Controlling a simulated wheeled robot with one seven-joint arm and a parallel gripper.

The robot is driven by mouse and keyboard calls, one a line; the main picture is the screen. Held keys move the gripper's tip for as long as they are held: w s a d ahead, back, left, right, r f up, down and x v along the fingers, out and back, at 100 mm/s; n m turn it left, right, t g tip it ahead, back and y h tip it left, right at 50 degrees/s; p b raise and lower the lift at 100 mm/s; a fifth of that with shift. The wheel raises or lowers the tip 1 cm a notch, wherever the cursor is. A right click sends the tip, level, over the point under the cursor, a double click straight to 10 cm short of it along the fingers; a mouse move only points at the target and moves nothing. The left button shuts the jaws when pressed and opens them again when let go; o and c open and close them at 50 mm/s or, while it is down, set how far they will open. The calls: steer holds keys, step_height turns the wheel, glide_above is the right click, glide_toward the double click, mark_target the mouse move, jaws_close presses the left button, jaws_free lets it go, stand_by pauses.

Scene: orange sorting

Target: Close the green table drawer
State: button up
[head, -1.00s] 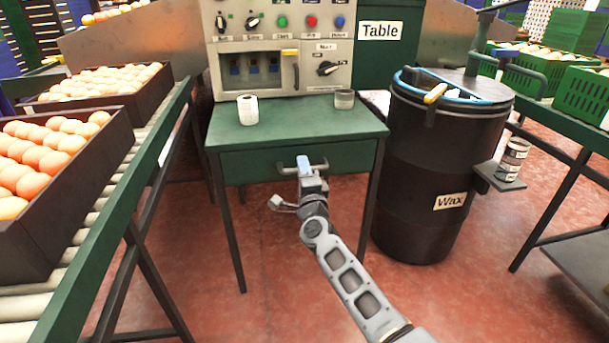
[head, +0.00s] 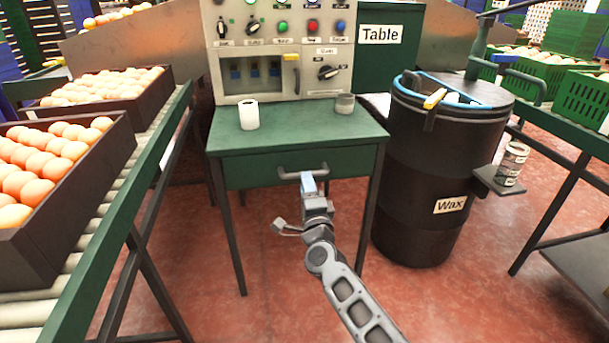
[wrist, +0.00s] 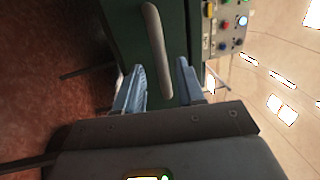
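The green table (head: 290,133) stands in the middle of the head view. Its green drawer front (head: 250,172) sits below the tabletop and looks flush with the table's frame, with no gap visible. The grey bar handle (head: 303,172) is on the drawer front and also shows in the wrist view (wrist: 157,45). My gripper (head: 308,180) is just in front of the handle. In the wrist view its two blue-grey fingers (wrist: 160,82) are spread apart and empty, with the handle ahead of the gap between them.
A white roll (head: 248,115) and a grey cup (head: 344,103) stand on the table. A black wax barrel (head: 425,190) is close on the right. The floor before the table is clear.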

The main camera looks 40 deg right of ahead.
steer(key=v, duration=0.2)
steer(key=shift+s+a, duration=0.2)
steer(key=shift+s, duration=0.15)
steer(key=s+a+f+n+y, duration=0.25)
steer(key=s+a+n, duration=0.55)
steer(key=s, duration=0.5)
steer(key=s+a+f+n+y, duration=0.1)
steer(key=s+a+n+y, duration=0.35)
steer(key=s+a, duration=0.7)
steer(key=s+a+r+n+y, duration=0.2)
steer(key=s+r+n, duration=0.2)
steer(key=s+n, duration=0.55)
steer(key=s+a+r+n+g+y, duration=0.1)
steer(key=s+r+n+g+y, duration=0.15)
steer(key=s+r, duration=0.5)
step_height(320, 180, up, 27)
steer(key=s+p, duration=0.2)
steer(key=p, duration=2.6)
steer(key=shift+f, duration=0.15)
steer(key=shift+a+t, duration=0.1)
steer(key=shift+t, duration=0.15)
